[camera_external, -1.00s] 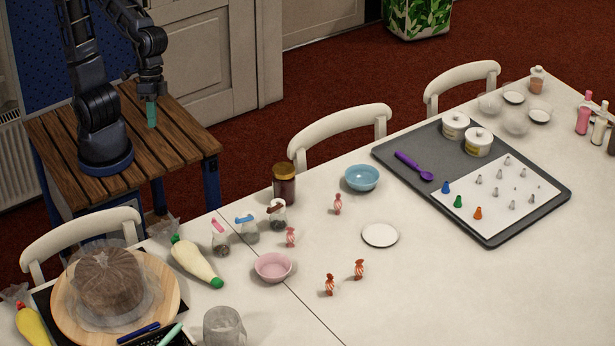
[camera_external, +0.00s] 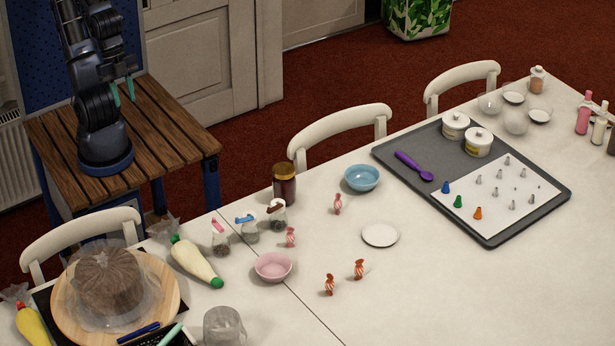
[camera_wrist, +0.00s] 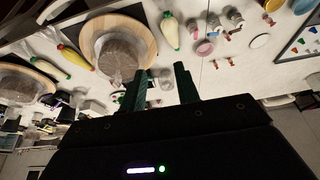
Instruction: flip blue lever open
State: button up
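A small clear jar with a blue lever (camera_external: 244,220) on top stands on the white table, between a jar with a pink lever (camera_external: 217,223) and one with a dark brown lever (camera_external: 276,208). The blue lever's exact angle is too small to tell. The jars also show small near the top of the wrist view, the blue one (camera_wrist: 213,21) in the middle. My gripper (camera_external: 123,92) has teal fingers, set apart and empty. It hangs above the wooden side table, far from the jars. In the wrist view my gripper (camera_wrist: 161,80) also shows a gap between the fingers.
A piping bag (camera_external: 196,262), a pink bowl (camera_external: 273,267), a brown jar (camera_external: 284,186) and wrapped candies surround the small jars. A wrapped cake (camera_external: 107,280) on a round board stands at left. White chairs (camera_external: 340,133) line the table's far side.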

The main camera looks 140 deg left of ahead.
jog(key=w+a+f+g, duration=0.1)
jog(key=w+a+f, duration=0.15)
jog(key=w, duration=0.55)
jog(key=g, duration=0.3)
send_over(244, 218)
jog(key=d, duration=0.2)
notch_tip(244, 218, down, 22)
jog(key=r, duration=0.1)
notch_tip(244, 218, down, 11)
jog(key=shift+d+r, duration=0.1)
jog(key=shift+c, duration=0.4)
grip_shut()
